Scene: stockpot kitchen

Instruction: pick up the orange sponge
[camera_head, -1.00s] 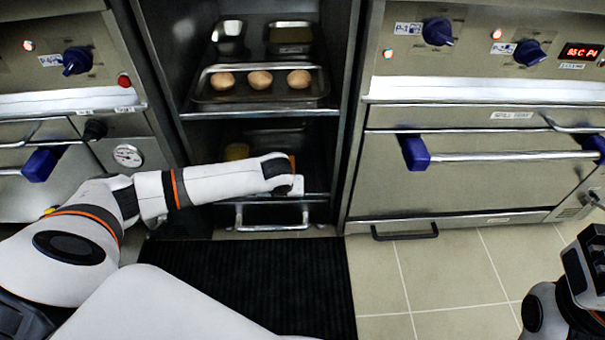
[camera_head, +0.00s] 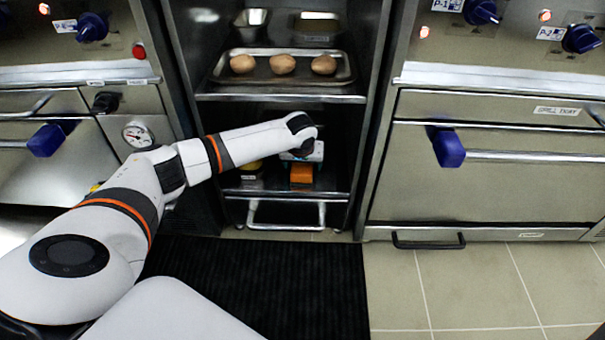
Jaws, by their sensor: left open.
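The orange sponge (camera_head: 301,174) is on the lower shelf of the open cabinet, near its front. My left arm reaches in from the left, and my left gripper (camera_head: 302,157) is over the sponge, just above it in the picture. The left gripper is open. Its fingers are small and partly hidden by my wrist, and I cannot tell whether they touch the sponge. My right gripper is not in view.
A yellow item (camera_head: 252,166) is left of the sponge, partly hidden by my arm. A tray (camera_head: 340,67) with three round brown items is on the shelf above. A handle (camera_head: 288,226) is below the lower shelf. Ovens flank the cabinet.

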